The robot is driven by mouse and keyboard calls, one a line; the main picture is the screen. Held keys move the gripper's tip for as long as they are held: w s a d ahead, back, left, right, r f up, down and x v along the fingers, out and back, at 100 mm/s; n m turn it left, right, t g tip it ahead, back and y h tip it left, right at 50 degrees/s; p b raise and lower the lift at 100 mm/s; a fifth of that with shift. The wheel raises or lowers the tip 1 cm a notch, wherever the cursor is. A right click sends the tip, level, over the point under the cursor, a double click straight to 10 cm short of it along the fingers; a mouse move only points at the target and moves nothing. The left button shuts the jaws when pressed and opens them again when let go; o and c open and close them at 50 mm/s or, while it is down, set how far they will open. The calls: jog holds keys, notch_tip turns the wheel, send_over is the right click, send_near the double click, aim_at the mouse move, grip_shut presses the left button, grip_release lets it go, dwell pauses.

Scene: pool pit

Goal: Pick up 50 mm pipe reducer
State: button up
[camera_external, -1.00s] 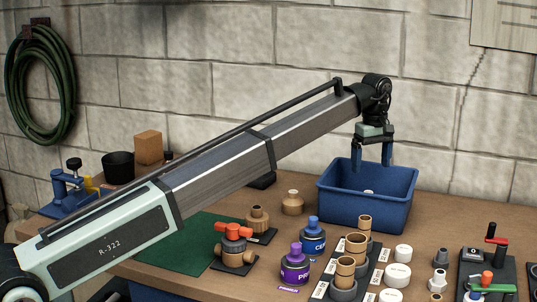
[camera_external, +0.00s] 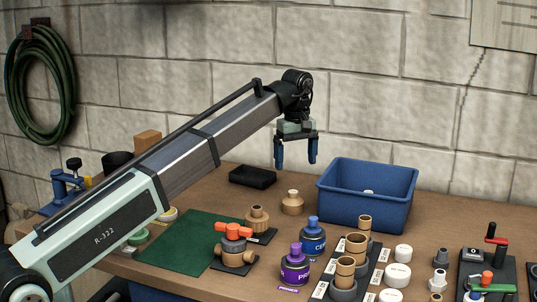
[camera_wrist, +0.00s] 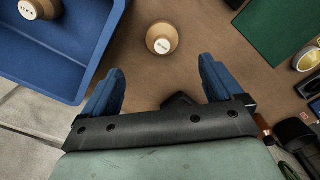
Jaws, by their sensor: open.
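A tan pipe reducer (camera_external: 292,203) stands upright on the bench, left of the blue bin; it also shows in the wrist view (camera_wrist: 162,40), just beyond the gap between my fingers. Another tan fitting (camera_external: 257,219) stands on a dark pad to its left. A similar tan reducer (camera_wrist: 40,8) lies inside the bin, with only its pale top (camera_external: 368,192) showing in the external view. I cannot read the sizes on their labels. My gripper (camera_external: 296,164) is open and empty, pointing down above the bench and higher than the reducer. It also shows in the wrist view (camera_wrist: 163,68).
The blue bin (camera_external: 360,215) stands right of the reducer. A black tray (camera_external: 252,178) lies at the back left. An orange-handled valve (camera_external: 234,250), purple can (camera_external: 295,268) and blue can (camera_external: 312,238) stand in front. A green mat (camera_external: 185,245) lies left.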

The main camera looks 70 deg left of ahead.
aim_at(293, 192)
notch_tip(293, 192, down, 8)
jog(key=shift+s+a+f, duration=0.1)
jog(key=shift+f, duration=1.2)
jog(key=shift+s+a+f, duration=0.1)
jog(key=shift+f, duration=1.2)
jog(key=c, duration=1.2)
